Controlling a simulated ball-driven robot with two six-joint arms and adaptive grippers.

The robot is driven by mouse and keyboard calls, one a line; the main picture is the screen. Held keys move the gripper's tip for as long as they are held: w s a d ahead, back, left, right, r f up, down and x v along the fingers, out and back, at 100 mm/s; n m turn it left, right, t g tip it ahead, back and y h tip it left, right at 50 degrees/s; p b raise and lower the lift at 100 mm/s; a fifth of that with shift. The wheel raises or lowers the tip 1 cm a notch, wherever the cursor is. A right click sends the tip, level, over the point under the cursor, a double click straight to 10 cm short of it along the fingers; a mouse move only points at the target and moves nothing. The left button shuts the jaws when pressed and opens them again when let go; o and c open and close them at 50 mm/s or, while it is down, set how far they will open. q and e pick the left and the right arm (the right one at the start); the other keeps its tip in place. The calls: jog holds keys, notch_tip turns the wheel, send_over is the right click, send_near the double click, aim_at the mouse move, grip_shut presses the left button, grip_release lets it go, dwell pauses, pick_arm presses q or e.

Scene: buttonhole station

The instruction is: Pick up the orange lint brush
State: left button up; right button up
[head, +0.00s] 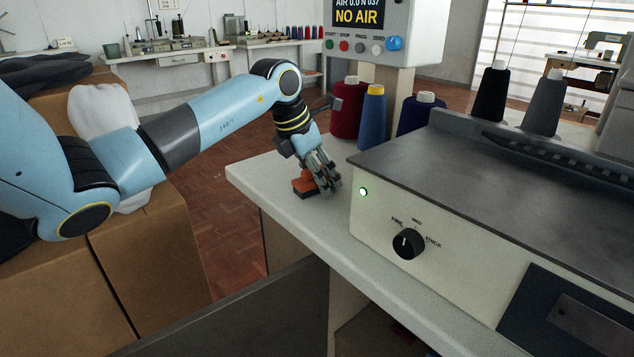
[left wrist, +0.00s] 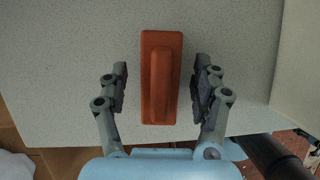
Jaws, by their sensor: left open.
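The orange lint brush (head: 303,187) lies on the pale worktop (head: 262,183) near its left end. In the left wrist view the brush (left wrist: 161,78) is a long orange block with a raised grip, lying lengthwise between the fingers. My left gripper (head: 325,183) is over the brush and hides part of it in the head view. In the left wrist view my left gripper (left wrist: 160,90) is open, with one finger on each side of the brush and a gap on both sides. My right gripper is in neither view.
A machine housing with a black knob (head: 408,243) stands close to the right of my left gripper. Thread cones in red (head: 349,108) and blue (head: 372,118) stand behind it. A control box (head: 365,30) showing "NO AIR" is above them. Cardboard boxes (head: 150,255) are at left.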

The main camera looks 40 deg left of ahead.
pick_arm(q)
jog(key=c, duration=1.3)
notch_tip(320, 180, up, 10)
jog(key=shift+r+p, duration=0.1)
jog(key=shift+p, duration=0.5)
jog(key=o, duration=0.6)
jog(key=c, duration=0.4)
